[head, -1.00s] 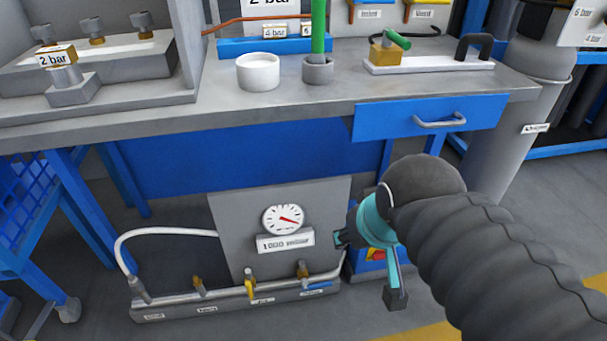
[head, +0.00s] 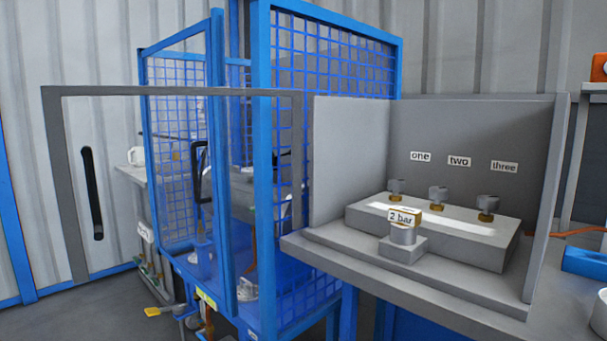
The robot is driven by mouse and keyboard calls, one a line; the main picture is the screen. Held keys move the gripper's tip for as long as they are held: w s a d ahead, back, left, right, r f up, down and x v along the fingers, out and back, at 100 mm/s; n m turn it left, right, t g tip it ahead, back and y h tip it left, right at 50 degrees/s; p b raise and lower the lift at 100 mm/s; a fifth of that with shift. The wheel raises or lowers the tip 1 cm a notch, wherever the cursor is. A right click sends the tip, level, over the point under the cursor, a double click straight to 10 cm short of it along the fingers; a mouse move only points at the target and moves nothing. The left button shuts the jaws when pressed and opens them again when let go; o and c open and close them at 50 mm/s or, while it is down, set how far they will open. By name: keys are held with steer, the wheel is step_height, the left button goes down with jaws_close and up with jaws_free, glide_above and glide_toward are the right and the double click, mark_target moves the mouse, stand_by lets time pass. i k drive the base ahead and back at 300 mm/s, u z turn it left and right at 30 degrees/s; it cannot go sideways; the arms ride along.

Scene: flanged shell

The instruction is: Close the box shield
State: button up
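The box (head: 345,150) is a grey open-fronted booth on the bench at right. The box shield looks like the clear panel in a grey frame (head: 160,91) at the box's left side. It stands open, swung out to the left, and the box front is uncovered. A long black handle (head: 92,193) is on the shield near its outer edge. Inside the box is a grey block (head: 480,240) with several fittings, under labels "one", "two" and "three". A small block with a "2 bar" tag (head: 403,216) stands in front of it. My gripper is out of view.
A blue mesh cage (head: 262,180) stands behind the shield, seen through the clear panel, with another black handle on it. Grey floor (head: 100,310) is open at lower left. The bench (head: 440,295) runs on to the right with a blue item (head: 590,262).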

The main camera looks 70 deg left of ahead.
mark_target(51, 95)
steer(key=z, duration=1.8)
steer(key=k, duration=2.6)
steer(key=u, duration=2.35)
steer(key=i, duration=0.5)
steer(key=u, duration=0.15)
steer(key=k, duration=0.5)
steer(key=u, duration=0.75)
steer(key=k, duration=0.45)
steer(key=u, duration=0.05)
